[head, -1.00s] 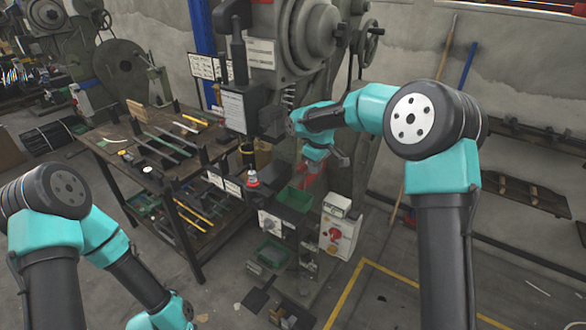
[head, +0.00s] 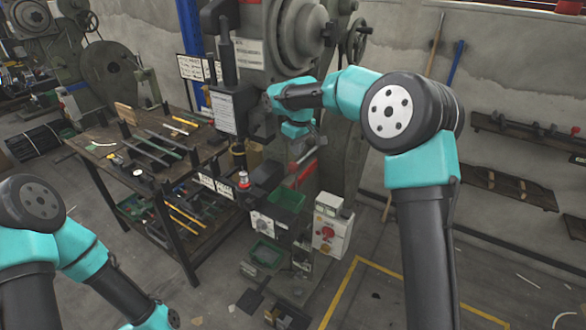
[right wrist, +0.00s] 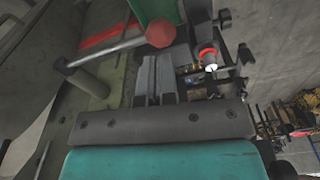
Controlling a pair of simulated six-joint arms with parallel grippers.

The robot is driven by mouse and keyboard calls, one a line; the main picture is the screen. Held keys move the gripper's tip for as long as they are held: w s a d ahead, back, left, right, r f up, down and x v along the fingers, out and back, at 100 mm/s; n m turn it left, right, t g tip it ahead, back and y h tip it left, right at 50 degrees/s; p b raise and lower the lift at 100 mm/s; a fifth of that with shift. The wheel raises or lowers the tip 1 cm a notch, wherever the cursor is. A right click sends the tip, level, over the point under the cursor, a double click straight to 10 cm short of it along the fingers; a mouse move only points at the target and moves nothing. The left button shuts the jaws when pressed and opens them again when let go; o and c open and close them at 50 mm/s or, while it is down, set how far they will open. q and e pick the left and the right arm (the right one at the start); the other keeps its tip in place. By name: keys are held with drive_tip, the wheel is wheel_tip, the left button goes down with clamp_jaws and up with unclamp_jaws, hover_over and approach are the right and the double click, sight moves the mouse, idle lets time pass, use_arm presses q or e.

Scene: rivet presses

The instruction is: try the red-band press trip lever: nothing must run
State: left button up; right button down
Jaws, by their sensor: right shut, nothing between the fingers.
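The press (head: 338,135) is a large grey-green machine with a slanting red band (head: 305,174) low on its frame. The band also shows in the right wrist view (right wrist: 112,36). The trip lever is a pale rod (right wrist: 105,52) ending in a red ball knob (right wrist: 160,32). My right gripper (head: 316,139) is in front of the press frame. In the right wrist view its fingers (right wrist: 158,64) are shut and empty, with the knob just past their tips. I cannot tell whether they touch it. My left arm is at the lower left; its gripper is outside the frame.
A control box (head: 329,232) with a red button stands at the press's lower right. Green bins (head: 287,203) sit beside the press. A workbench (head: 100,141) with tools is on the left. A yellow line (head: 345,284) marks the floor at right.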

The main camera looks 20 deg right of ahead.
sight(295, 164)
drive_tip(key=shift+w+a+f, duration=0.1)
drive_tip(key=shift+w+f, duration=0.05)
drive_tip(key=shift+f, duration=1.35)
drive_tip(key=shift+w+a+f, duration=0.1)
drive_tip(key=shift+f, duration=1.4)
drive_tip(key=shift+f, duration=2.2)
